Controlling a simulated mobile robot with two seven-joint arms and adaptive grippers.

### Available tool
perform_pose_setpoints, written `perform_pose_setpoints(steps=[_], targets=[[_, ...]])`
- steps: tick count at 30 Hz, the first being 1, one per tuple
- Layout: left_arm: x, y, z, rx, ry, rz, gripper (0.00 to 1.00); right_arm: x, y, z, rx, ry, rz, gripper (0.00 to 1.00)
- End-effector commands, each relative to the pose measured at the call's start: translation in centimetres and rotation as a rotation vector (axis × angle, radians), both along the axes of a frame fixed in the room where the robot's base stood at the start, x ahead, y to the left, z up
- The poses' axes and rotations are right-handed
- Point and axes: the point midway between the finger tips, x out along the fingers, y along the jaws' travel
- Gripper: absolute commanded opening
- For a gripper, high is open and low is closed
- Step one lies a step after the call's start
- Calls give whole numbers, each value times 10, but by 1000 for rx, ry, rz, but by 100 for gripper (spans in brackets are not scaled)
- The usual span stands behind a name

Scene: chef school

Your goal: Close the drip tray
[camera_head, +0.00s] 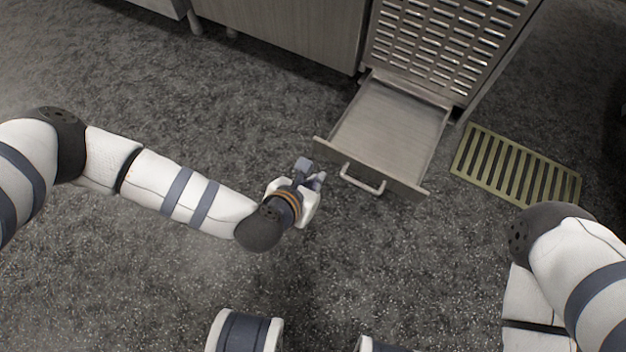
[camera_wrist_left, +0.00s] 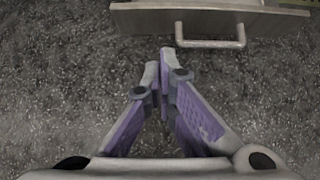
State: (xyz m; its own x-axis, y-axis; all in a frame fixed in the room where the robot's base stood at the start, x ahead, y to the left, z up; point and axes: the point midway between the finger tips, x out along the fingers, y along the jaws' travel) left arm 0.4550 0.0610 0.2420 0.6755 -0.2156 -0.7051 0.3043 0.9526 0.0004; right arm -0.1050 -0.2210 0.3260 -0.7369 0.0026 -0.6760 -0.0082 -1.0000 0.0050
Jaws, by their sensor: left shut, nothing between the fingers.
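The drip tray (camera_head: 390,130) is a flat metal drawer pulled out from the bottom of a steel cabinet, with a bar handle (camera_head: 362,179) on its front panel. My left gripper (camera_head: 318,177) is just left of the handle, apart from it, near the panel's left end. In the left wrist view its fingertips (camera_wrist_left: 159,62) are together and empty, and the handle (camera_wrist_left: 210,42) lies ahead and to the right. My right arm comes in at the right edge of the head view; its gripper is not in view.
The slotted steel cabinet (camera_head: 440,45) stands above the tray. A brass-coloured floor grate (camera_head: 515,165) lies to the right of the tray. Steel cabinets on legs (camera_head: 285,30) line the back left. The speckled floor in front of the tray is otherwise clear.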

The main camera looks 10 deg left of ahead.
Motion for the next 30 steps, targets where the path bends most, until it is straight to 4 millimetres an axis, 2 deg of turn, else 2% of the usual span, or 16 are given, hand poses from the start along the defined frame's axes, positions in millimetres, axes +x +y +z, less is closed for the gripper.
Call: perform_pose_setpoints(steps=[1, 8, 12, 15, 30], targets=[[7, -3, -14, 1, 4, -1, 0, -3, 0, -7, 0, 16, 1, 68], [40, -14, -49, 1, 3, -3, 0, -10, -1, -23, 3, 57, 6, 68], [62, -21, -43, 0, 1, -4, 0, -10, 0, -28, 5, 60, 7, 68], [71, -24, -42, 0, 1, -4, 0, -10, 0, -30, 6, 62, 7, 68], [75, -26, -41, 0, 2, -5, 0, -9, 1, -31, 6, 61, 7, 68]])
